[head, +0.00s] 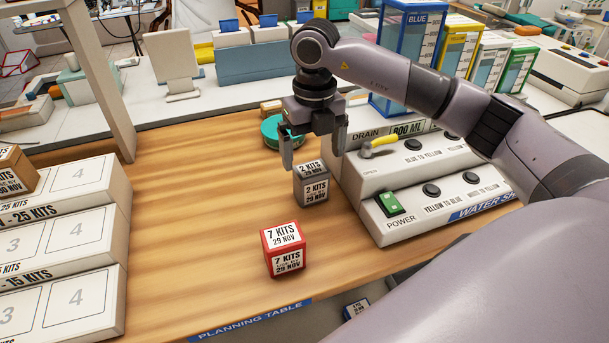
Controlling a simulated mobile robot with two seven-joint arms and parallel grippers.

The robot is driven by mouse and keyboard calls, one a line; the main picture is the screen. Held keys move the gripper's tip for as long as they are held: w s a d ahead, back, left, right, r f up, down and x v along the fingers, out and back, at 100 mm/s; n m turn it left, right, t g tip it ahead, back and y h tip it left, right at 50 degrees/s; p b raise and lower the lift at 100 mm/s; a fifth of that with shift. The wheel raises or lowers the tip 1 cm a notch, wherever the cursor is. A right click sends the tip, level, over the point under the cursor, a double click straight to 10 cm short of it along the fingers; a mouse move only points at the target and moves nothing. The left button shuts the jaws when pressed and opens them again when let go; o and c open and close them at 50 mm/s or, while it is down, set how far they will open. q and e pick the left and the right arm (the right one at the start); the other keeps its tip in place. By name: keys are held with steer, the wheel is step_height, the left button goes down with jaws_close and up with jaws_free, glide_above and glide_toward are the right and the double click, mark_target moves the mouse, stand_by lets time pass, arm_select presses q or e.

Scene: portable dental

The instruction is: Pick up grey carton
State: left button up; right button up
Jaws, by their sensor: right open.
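The grey carton (312,187) stands upright on the wooden planning table, with labels reading 2 KITS 29 NOV on its top and front. My right gripper (314,160) is open just above and behind it, fingers pointing down. One finger is left of the carton's top and the other is to its right; I cannot tell whether either touches it. The gripper appears empty. My left gripper is not in view.
A red carton (284,250) marked 7 KITS stands nearer the front edge. A white stepped control unit (440,195) is close on the right. A teal round object (277,131) lies behind the gripper. White stepped racks (75,235) fill the left; the table between is clear.

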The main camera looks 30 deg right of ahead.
mark_target(312, 169)
step_height(312, 169, down, 6)
steer(key=shift+f, duration=0.25)
steer(key=shift+w, duration=0.1)
steer(key=c, duration=1.1)
steer(key=shift+o, duration=0.2)
steer(key=shift+r, duration=0.1)
step_height(312, 169, up, 20)
steer(key=p, duration=0.2)
